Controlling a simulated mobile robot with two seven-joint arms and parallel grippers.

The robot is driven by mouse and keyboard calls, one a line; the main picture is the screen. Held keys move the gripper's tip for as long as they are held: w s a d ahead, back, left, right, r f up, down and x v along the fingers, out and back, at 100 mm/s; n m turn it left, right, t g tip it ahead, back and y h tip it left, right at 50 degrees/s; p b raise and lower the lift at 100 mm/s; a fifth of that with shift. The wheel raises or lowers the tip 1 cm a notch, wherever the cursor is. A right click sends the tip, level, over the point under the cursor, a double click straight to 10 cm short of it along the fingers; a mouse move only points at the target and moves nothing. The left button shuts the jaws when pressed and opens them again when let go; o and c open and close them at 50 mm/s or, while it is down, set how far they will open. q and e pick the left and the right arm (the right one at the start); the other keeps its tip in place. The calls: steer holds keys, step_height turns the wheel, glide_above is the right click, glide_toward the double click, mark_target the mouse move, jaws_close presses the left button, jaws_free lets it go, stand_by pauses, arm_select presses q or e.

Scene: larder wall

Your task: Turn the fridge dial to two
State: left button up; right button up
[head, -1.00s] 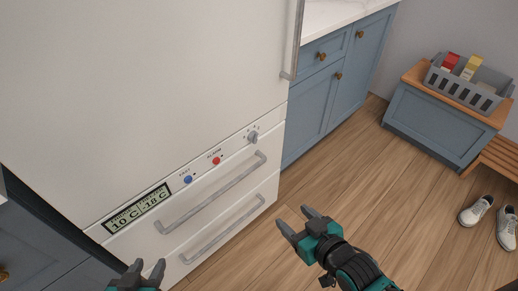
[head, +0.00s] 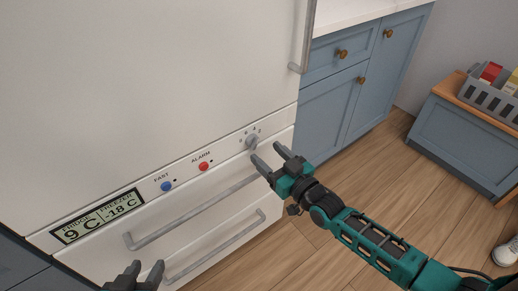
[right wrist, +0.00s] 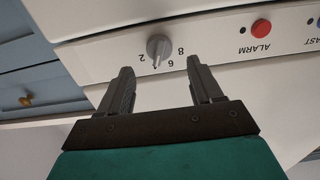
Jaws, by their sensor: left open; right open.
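The grey fridge dial (head: 251,142) sits on the white control strip at the right end, and in the right wrist view the dial (right wrist: 158,48) shows 2, 6 and 8 printed around it. Its pointer appears to lie between 2 and 6. My right gripper (head: 266,154) is open just in front of and below the dial; in the right wrist view its fingers (right wrist: 160,70) stand apart on either side of the dial's lower edge, not clearly touching it. My left gripper (head: 138,272) is open and empty at the bottom edge of the head view.
The strip also carries a display (head: 97,216) reading fridge 9 C, freezer -18 C, a blue FAST button (head: 167,186) and a red ALARM button (head: 204,166). A drawer handle (head: 190,215) juts out below. Blue cabinets (head: 330,105) stand to the right.

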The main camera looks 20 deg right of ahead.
mark_target(256, 144)
steer(key=b+x, duration=0.1)
steer(key=x, duration=0.3)
steer(key=shift+w+a, duration=0.15)
steer(key=shift+w, duration=0.2)
steer(key=c, duration=1.1)
